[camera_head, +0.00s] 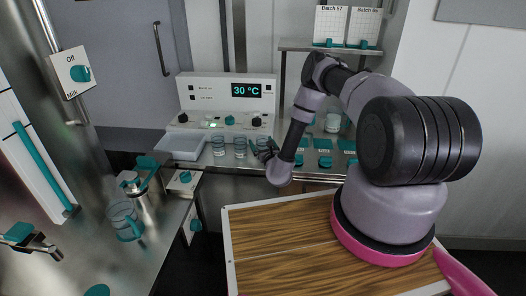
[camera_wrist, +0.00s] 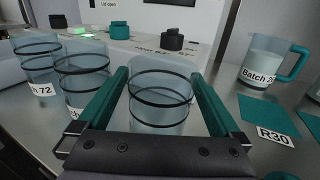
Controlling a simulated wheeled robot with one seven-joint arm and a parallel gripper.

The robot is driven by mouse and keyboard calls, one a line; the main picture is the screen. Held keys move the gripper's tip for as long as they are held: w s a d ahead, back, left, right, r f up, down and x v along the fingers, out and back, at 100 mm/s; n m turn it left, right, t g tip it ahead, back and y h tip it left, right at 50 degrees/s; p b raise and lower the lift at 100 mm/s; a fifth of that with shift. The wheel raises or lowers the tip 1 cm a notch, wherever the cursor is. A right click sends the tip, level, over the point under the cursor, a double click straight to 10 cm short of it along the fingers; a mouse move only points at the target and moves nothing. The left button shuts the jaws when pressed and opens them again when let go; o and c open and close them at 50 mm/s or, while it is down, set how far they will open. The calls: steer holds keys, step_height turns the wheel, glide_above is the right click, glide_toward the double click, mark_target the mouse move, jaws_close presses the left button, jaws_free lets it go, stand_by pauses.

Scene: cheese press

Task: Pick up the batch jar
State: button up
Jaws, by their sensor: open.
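A clear jar with two black bands (camera_wrist: 160,98) stands upright between the two teal fingers of my open gripper (camera_wrist: 160,78) in the wrist view. A finger lies at each side of it; I cannot tell whether they touch it. Its label is not visible. A second banded jar (camera_wrist: 84,72) stands just left, with a partly hidden label. A third (camera_wrist: 38,58) stands further left, its label ending in "72". In the head view my gripper (camera_head: 262,148) is low over the metal bench, right of two jars (camera_head: 218,146) (camera_head: 240,147).
A white control unit (camera_head: 228,100) reading 30 °C stands behind the jars. A jug (camera_wrist: 268,62) with a teal handle and "Batch" label stands right, near teal mats (camera_wrist: 264,108) and an "R30" label (camera_wrist: 275,136). A white tray (camera_head: 182,143) lies left of the jars.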

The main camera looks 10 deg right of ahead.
steer(key=shift+w, duration=0.45)
steer(key=shift+c, duration=0.3)
steer(key=c, duration=1.4)
